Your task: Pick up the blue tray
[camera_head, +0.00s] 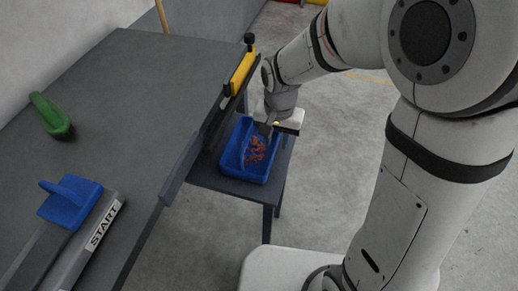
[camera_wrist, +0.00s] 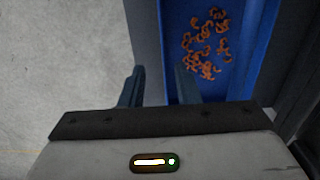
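The blue tray (camera_head: 230,157) sits on a small dark side table (camera_head: 238,188) and holds a loose heap of copper coils (camera_head: 255,150). My gripper (camera_head: 268,129) is at the tray's right edge, far end, pointing down. In the wrist view the gripper (camera_wrist: 158,86) is open, with a clear gap between its fingers. There, the right finger overlaps the blue tray (camera_wrist: 262,50) and the left finger lies outside it, so a tray edge runs between them. I cannot tell whether either finger touches the tray.
A large grey workbench (camera_head: 150,80) stands left of the side table, with a yellow-and-black fixture (camera_head: 242,73) at its edge. A green object (camera_head: 50,117), a blue handled block (camera_head: 70,200) and a START-labelled rail (camera_head: 103,225) are on it. Concrete floor is open on the right.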

